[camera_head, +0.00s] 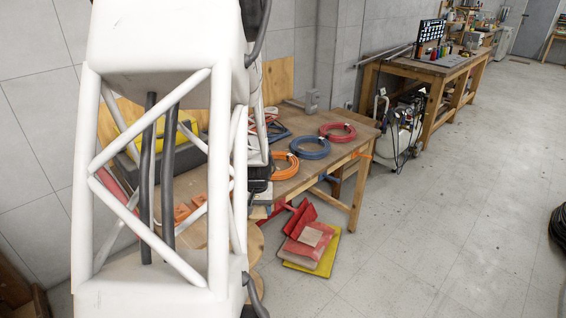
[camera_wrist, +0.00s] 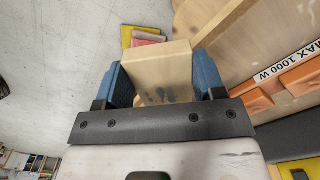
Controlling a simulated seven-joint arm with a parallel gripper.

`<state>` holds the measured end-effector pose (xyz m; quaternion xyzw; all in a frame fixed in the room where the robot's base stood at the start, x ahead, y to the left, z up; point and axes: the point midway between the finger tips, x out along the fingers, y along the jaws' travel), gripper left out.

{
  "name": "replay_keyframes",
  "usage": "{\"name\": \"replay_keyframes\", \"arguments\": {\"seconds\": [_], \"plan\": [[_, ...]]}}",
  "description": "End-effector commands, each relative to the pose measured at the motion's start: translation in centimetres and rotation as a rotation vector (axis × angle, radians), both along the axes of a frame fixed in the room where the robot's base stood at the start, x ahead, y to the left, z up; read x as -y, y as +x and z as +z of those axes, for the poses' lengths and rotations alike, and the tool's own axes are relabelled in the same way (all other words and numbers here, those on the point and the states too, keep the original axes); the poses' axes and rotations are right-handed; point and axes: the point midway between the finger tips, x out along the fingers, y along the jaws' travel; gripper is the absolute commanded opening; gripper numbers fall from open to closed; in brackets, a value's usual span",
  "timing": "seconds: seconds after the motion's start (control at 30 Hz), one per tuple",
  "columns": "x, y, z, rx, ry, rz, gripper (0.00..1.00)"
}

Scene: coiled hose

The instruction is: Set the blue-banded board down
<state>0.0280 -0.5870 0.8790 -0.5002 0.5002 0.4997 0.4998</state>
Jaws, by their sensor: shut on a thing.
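In the wrist view, my gripper (camera_wrist: 160,88) has blue fingers on either side of a pale wooden board (camera_wrist: 155,70). It is shut on this board, which has a small dark mark near the gripper. No blue band can be made out on the visible face. The board's far end points toward the floor and some coloured boards. In the head view my white arm covers the left part, and neither my gripper nor the held board can be made out.
A workbench (camera_head: 345,133) carries orange (camera_head: 285,166), blue (camera_head: 310,148) and red (camera_head: 338,132) coiled hoses. Red and yellow flat pieces (camera_head: 312,250) lie on the floor below. A compressor (camera_head: 398,130) stands beyond. The floor (camera_head: 450,220) at right is largely clear.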

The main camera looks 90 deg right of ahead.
Motion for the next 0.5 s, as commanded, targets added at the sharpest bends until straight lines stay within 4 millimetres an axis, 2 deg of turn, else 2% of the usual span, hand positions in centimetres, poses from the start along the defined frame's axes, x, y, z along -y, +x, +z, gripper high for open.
{"name": "replay_keyframes", "arguments": {"seconds": [0.27, 0.5], "plan": [[0.1, 0.0, 0.0, 0.000, 0.000, 0.000, 0.39], [1.5, 0.1, -0.1, 0.000, 0.000, 0.000, 0.39]]}}
